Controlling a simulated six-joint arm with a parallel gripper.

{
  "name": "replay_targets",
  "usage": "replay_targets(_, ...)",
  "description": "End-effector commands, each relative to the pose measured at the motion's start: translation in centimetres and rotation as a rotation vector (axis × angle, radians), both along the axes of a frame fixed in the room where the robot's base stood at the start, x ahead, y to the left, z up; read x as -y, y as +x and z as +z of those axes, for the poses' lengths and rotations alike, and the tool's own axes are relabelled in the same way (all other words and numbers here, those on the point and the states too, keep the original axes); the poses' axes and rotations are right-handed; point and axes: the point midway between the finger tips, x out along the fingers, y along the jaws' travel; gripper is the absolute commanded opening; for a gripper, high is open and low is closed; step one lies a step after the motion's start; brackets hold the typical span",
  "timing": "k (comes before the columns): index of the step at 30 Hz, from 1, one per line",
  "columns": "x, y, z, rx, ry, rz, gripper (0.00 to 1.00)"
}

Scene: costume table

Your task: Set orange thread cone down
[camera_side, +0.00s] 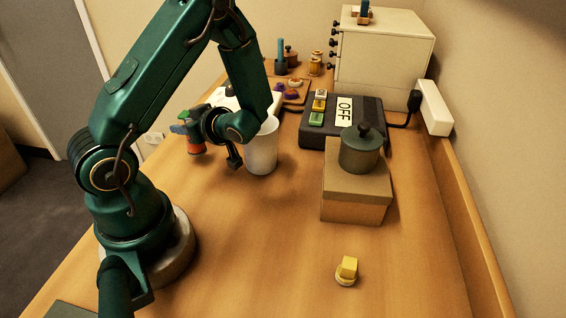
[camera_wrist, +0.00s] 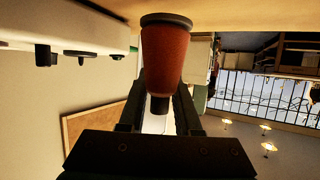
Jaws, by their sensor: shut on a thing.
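The orange thread cone (camera_side: 195,143) is in the side view at the left part of the table, beside the white cup. In the wrist view the cone (camera_wrist: 165,58) is orange-red with a dark rim at its wide end and a dark stub at its narrow end. My gripper (camera_side: 188,124) is shut on it, and in the wrist view my gripper (camera_wrist: 159,98) has a finger on each side of its narrow end. Whether the cone touches the table I cannot tell.
A white cup (camera_side: 261,155) stands close to the right. A cardboard box (camera_side: 355,205) bears a green lidded pot (camera_side: 362,151). Behind are a switch box marked OFF (camera_side: 344,111) and a cream cabinet (camera_side: 382,55). A yellow object (camera_side: 347,270) lies in front; the front middle is clear.

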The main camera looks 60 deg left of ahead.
Motion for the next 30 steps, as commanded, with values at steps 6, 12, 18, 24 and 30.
replay_targets(6,0.0,0.0,0.0,0.0,0.0,-0.001,0.0)
replay_targets(12,0.0,0.0,-0.5,-0.002,0.0,-0.001,0.0)
replay_targets(18,0.0,0.0,-1.1,-0.002,0.001,-0.002,0.0)
replay_targets(24,0.0,0.1,-1.2,0.001,0.0,-0.002,0.51)
replay_targets(30,0.0,0.0,-1.2,0.0,0.0,-0.001,0.62)
